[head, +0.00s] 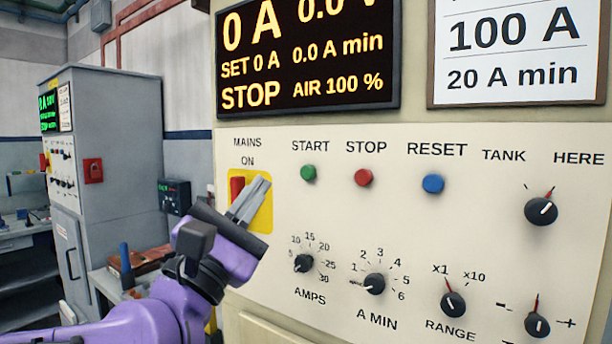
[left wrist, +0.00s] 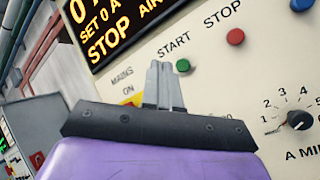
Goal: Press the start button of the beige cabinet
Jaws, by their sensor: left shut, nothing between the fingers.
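The beige cabinet (head: 330,240) fills the right of the head view. Its green start button (head: 308,172) sits under the START label, and it also shows in the left wrist view (left wrist: 183,66). My left gripper (head: 261,185) is shut and empty. In the head view its fingertips are in front of the yellow mains plate, to the left of the start button. In the left wrist view the fingertips (left wrist: 159,66) appear just left of the button, apart from it in the picture. The gap to the panel is hard to tell. My right gripper is not in view.
A red stop button (head: 363,177) and a blue reset button (head: 433,183) lie right of the start button. The red mains switch (head: 237,189) is partly behind my gripper. Knobs line the lower panel. The display (head: 308,60) reads STOP. A grey cabinet (head: 110,120) stands behind at left.

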